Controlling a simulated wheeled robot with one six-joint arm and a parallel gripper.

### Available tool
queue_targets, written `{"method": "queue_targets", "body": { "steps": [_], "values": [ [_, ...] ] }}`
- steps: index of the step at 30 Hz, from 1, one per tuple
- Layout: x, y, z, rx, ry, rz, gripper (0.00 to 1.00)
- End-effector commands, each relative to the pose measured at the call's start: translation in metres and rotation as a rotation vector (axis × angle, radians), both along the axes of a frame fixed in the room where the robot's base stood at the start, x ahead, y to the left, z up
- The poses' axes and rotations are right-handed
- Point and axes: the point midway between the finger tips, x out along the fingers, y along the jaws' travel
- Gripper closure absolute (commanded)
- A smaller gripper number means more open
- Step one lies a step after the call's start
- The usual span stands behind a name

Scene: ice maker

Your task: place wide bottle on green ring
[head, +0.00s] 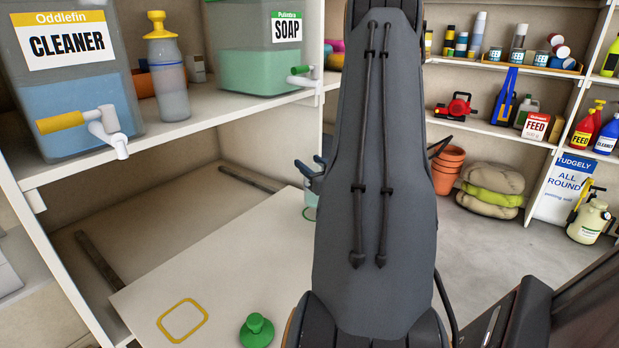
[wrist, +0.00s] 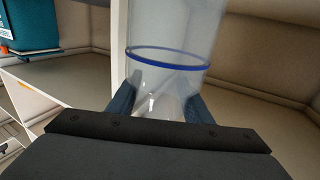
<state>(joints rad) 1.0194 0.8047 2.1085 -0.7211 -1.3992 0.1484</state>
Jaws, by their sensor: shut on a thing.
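The wide bottle (wrist: 165,75) is clear with a blue band and fills the upper middle of the wrist view. My gripper (wrist: 158,108) is shut on it, with one dark blue finger on each side. In the head view my gripper (head: 312,174) shows at the left edge of my arm, above the white board. The green ring (head: 309,213) is a thin outline on the board, partly hidden by my arm. I cannot tell whether the bottle touches the board.
A yellow outlined ring (head: 182,321) and a green knobbed lid (head: 257,331) are on the board's near part. The shelf above holds a cleaner tank (head: 75,100) with a protruding tap, a yellow-capped bottle (head: 168,75) and a soap tank (head: 258,65).

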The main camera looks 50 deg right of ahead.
Motion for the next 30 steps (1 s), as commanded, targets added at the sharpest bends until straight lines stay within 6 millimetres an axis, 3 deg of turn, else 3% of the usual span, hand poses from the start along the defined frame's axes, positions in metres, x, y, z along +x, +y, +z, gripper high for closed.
{"method": "queue_targets", "body": {
  "steps": [9,21,22,25,30],
  "values": [
    [0.002,0.003,-0.038,0.001,0.001,0.003,0.97],
    [0.002,0.003,-0.042,0.001,0.0,0.004,0.97],
    [0.002,0.003,-0.042,0.001,0.0,0.004,0.49],
    [0.002,0.003,-0.041,0.001,0.0,0.004,0.36],
    [0.002,0.003,-0.041,0.001,0.001,0.004,0.36]
  ]
}}
